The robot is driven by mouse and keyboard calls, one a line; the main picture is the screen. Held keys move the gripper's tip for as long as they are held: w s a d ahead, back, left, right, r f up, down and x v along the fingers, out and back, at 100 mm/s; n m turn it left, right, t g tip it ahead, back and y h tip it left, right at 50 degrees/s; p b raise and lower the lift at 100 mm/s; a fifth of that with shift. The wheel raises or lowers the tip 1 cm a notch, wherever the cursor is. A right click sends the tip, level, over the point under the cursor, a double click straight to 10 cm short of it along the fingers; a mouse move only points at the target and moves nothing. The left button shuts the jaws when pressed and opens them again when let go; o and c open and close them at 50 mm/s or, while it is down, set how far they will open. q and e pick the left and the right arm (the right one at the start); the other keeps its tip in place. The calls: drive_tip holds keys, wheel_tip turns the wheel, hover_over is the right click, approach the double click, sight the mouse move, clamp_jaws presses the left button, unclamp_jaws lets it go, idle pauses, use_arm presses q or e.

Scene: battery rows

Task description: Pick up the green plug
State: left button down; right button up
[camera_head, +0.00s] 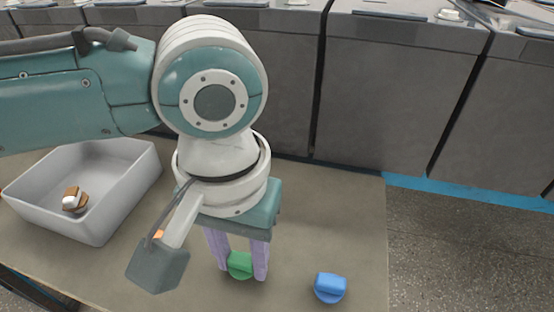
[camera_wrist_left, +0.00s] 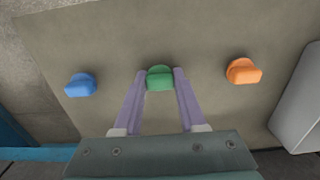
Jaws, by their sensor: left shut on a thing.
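The green plug (camera_head: 240,265) stands on the tan table top in the head view, between the fingers of my left gripper (camera_head: 241,272). My left gripper points down and is shut on the green plug. In the left wrist view the green plug (camera_wrist_left: 160,78) sits between the tips of the two purple fingers (camera_wrist_left: 160,84). I cannot tell whether it is lifted off the table. My right gripper is in neither view.
A blue plug (camera_head: 330,287) stands to the right in the head view. An orange plug (camera_wrist_left: 243,71) shows in the left wrist view. A grey bin (camera_head: 122,195) at the left holds a brown and white object (camera_head: 75,199). Grey battery cabinets (camera_head: 395,95) stand behind the table.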

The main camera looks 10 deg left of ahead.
sight(241, 257)
use_arm(q)
drive_tip(key=shift+r, duration=0.1)
wheel_tip(241, 257, up, 20)
drive_tip(key=p, duration=0.6)
drive_tip(key=shift+p, duration=0.4)
